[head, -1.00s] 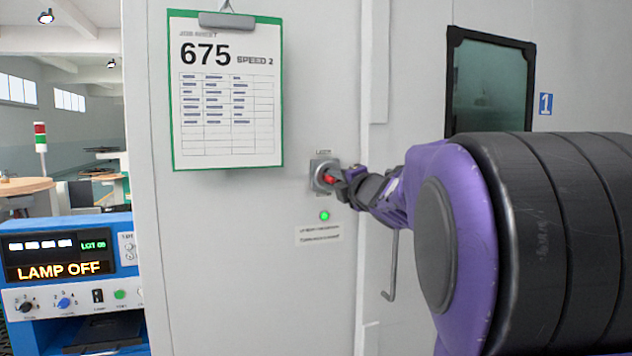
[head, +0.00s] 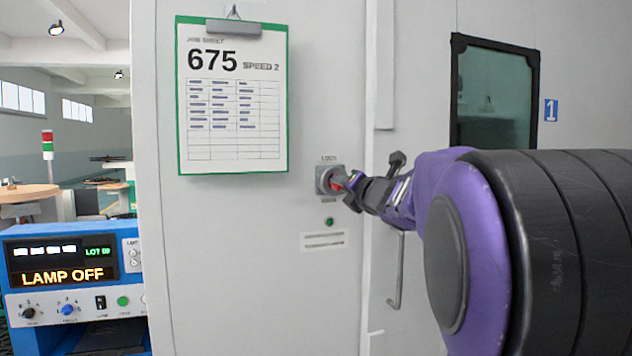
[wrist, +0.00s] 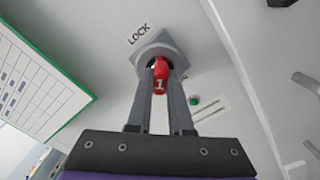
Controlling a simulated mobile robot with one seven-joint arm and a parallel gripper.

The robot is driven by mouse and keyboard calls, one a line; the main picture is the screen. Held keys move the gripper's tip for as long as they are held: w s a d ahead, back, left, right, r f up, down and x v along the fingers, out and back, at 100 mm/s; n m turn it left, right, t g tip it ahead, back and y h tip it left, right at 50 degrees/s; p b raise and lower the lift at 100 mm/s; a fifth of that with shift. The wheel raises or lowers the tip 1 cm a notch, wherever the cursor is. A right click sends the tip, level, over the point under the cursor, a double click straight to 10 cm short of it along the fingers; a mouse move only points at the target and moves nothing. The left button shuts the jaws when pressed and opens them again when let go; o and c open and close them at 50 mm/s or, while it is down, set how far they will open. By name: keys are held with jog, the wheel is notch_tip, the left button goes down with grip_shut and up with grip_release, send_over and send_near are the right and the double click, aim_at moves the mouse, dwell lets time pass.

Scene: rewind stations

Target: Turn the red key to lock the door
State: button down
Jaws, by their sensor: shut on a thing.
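The red key (wrist: 160,78), marked 1, sits in a grey lock plate (wrist: 158,46) under the word LOCK. My gripper (wrist: 160,72) is shut on the key, with one finger on each side of it in the wrist view. In the head view, my gripper (head: 345,183) reaches the lock from the right and covers most of the key. The small round lamp (head: 329,221) below the lock is dark green and unlit. The door (head: 412,80) with its window is to the right of the lock.
A green-edged job sheet clipboard (head: 232,95) reading 675 hangs left of the lock. A door handle (head: 399,275) hangs below my arm. A blue control box (head: 75,270) shows LAMP OFF at the lower left.

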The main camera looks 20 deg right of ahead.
jog(key=n, duration=0.4)
jog(key=shift+d+f, duration=0.1)
jog(key=shift+d, duration=0.05)
jog(key=n, duration=0.6)
jog(key=c, duration=0.8)
grip_release()
jog(key=shift+o, duration=0.3)
